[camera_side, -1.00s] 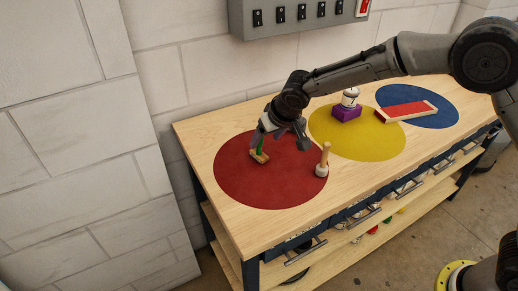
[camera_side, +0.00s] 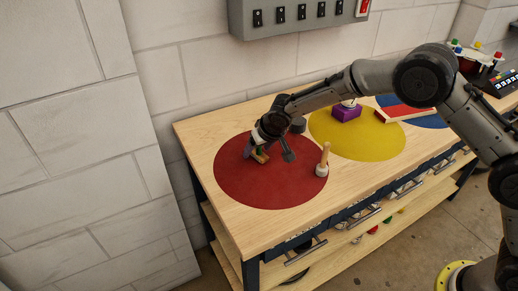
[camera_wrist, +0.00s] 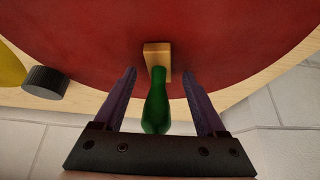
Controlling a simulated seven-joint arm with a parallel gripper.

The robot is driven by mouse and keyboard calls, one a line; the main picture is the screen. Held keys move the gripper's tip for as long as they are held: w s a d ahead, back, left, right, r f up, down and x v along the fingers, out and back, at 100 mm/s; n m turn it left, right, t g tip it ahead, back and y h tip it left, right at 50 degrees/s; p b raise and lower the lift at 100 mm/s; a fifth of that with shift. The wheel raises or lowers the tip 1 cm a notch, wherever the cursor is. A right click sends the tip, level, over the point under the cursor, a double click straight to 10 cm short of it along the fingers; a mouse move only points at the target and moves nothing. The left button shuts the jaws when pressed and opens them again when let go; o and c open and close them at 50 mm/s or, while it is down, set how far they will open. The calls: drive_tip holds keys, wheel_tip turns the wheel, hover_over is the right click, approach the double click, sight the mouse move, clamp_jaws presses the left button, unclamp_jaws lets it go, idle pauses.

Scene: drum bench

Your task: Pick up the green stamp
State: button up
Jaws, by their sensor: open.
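The green stamp has a green handle and a light wooden base. In the wrist view its green handle (camera_wrist: 157,105) lies between my two fingers, with the wooden base (camera_wrist: 157,60) beyond the fingertips. In the side view the wooden base (camera_side: 261,157) shows on the red circle (camera_side: 240,190), and most of the handle is hidden by my gripper. My gripper (camera_side: 268,153) is open around the stamp; the wrist view shows a gap on each side between the handle and the fingers of my gripper (camera_wrist: 160,82).
A wooden-handled stamp with a pale round base (camera_side: 322,168) stands at the red circle's right edge. A dark knurled cylinder (camera_wrist: 45,82) is close by. A purple block (camera_side: 346,113) sits on the yellow circle (camera_side: 365,145). A red-topped tray (camera_side: 405,112) lies at the blue circle (camera_side: 432,121).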

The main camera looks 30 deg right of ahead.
clamp_jaws()
idle(0.4)
